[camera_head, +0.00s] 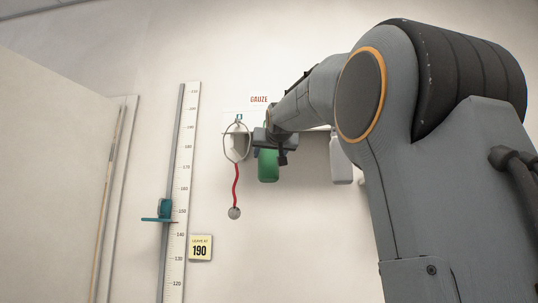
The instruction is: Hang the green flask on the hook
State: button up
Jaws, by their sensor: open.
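The green flask (268,168) hangs upright against the wall area near the middle of the picture. Its top is hidden behind my gripper, so I cannot see what holds it up or whether a hook is there. My gripper (279,153) is open, right at the flask's upper part. I cannot tell whether its fingers touch the flask.
A stethoscope with a red tube (236,183) hangs just left of my gripper, below the GAUZE sign (259,99). A pale grey bottle (341,163) hangs to the right. A height scale (183,200) with a teal slider (164,209) stands further left.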

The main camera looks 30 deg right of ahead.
jog(key=o, duration=0.5)
jog(key=shift+o, duration=0.2)
jog(key=b+v, duration=0.2)
jog(key=v, duration=0.6)
jog(key=shift+b, duration=0.4)
